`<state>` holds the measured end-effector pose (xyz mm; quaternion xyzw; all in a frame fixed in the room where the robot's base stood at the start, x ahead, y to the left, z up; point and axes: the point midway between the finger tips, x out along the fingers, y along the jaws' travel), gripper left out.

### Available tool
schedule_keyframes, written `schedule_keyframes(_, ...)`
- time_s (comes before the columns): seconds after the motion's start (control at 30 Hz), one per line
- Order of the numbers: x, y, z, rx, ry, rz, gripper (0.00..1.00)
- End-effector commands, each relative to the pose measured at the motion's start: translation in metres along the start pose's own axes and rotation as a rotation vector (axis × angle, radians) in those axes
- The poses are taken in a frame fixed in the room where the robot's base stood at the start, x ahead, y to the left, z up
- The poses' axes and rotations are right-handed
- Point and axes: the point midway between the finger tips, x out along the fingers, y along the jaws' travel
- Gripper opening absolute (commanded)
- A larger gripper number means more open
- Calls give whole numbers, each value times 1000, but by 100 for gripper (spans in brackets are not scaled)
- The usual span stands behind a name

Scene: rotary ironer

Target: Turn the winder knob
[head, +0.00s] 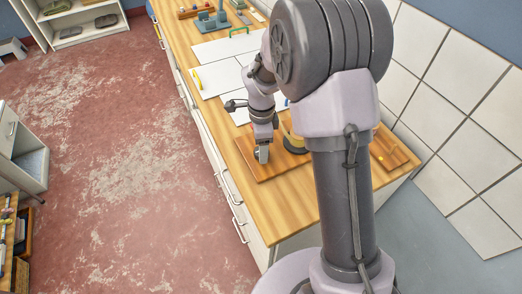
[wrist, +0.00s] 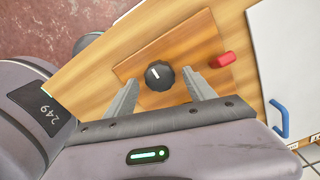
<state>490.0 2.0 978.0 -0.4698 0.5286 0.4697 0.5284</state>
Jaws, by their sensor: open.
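The winder knob (wrist: 158,75) is a round black knob with a white mark, set on a brown wooden board (wrist: 198,38). The same board lies on the counter in the head view (head: 250,163). My gripper (wrist: 161,79) is open in the wrist view, with one finger on each side of the knob and gaps between. I cannot tell how far the fingertips are above the board. In the head view my gripper (head: 263,153) points down over the board, and the knob is hidden there.
A small red block (wrist: 222,60) is at the board's right edge. A white panel with a blue handle (wrist: 280,118) lies beyond it. White panels with a yellow handle (head: 197,80) and a green handle (head: 239,31) cover the counter behind. A tiled wall (head: 455,110) is at the right.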

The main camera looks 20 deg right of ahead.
Motion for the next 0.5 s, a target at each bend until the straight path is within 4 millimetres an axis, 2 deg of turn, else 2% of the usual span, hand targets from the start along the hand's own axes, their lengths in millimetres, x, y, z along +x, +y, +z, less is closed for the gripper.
schedule_keyframes(0.1,10,0,0,1,0,0,63)
schedule_keyframes(0.37,10,0,0,1,0,0,63)
schedule_keyframes(0.5,10,0,0,0,-1,0,36)
